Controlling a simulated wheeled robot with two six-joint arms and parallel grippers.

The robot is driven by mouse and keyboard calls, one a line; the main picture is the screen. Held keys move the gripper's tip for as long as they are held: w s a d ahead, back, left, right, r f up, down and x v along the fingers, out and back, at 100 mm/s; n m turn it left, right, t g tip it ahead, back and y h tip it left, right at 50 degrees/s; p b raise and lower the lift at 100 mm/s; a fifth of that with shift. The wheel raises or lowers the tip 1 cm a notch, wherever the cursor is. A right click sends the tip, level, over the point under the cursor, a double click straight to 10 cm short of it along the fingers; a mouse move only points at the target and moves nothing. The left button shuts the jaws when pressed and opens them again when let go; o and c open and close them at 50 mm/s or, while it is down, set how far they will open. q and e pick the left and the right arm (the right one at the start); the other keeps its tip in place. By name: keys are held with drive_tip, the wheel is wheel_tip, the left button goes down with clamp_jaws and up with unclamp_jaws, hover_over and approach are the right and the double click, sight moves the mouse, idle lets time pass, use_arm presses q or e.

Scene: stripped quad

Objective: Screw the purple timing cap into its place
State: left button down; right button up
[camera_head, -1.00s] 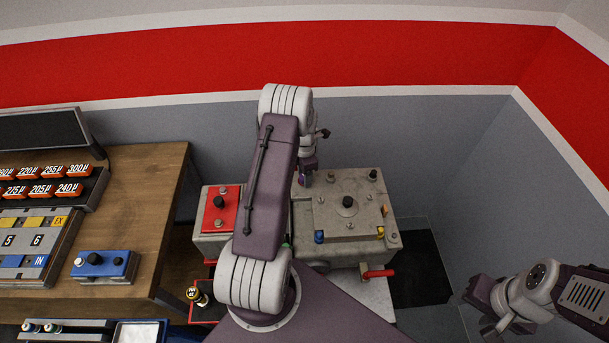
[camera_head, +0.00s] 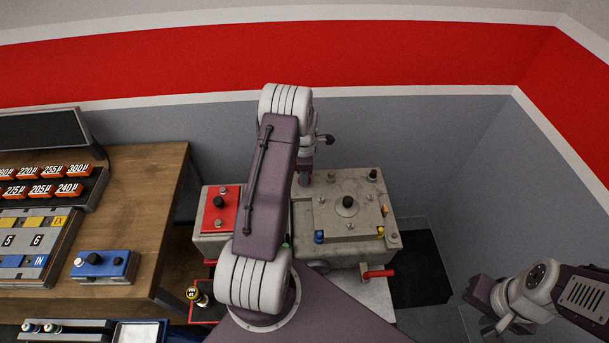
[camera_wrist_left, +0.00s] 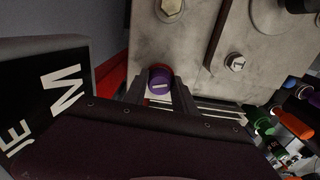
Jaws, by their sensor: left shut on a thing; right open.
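The purple timing cap (camera_wrist_left: 160,80) shows in the left wrist view, between the two fingers of my left gripper (camera_wrist_left: 160,95). That gripper is shut on it. The cap is at the edge of a grey metal block (camera_wrist_left: 205,50); whether it is seated in a hole cannot be told. In the head view my left gripper (camera_head: 304,178) points down at the left part of the grey machine (camera_head: 310,222), and my arm hides much of that area. My right gripper (camera_head: 497,318) is open and empty at the lower right, away from the machine.
A red-topped box (camera_head: 222,210) joins the machine's left side. A red lever (camera_head: 378,273) sticks out in front. A wooden bench (camera_head: 160,190) with a blue control box (camera_head: 104,264) stands at left. Green and orange items (camera_wrist_left: 292,122) lie at right in the wrist view.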

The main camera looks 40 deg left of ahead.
use_arm(q)
drive_tip(key=shift+m, duration=2.1)
drive_tip(key=shift+m, duration=1)
drive_tip(key=c, duration=1.2)
unclamp_jaws()
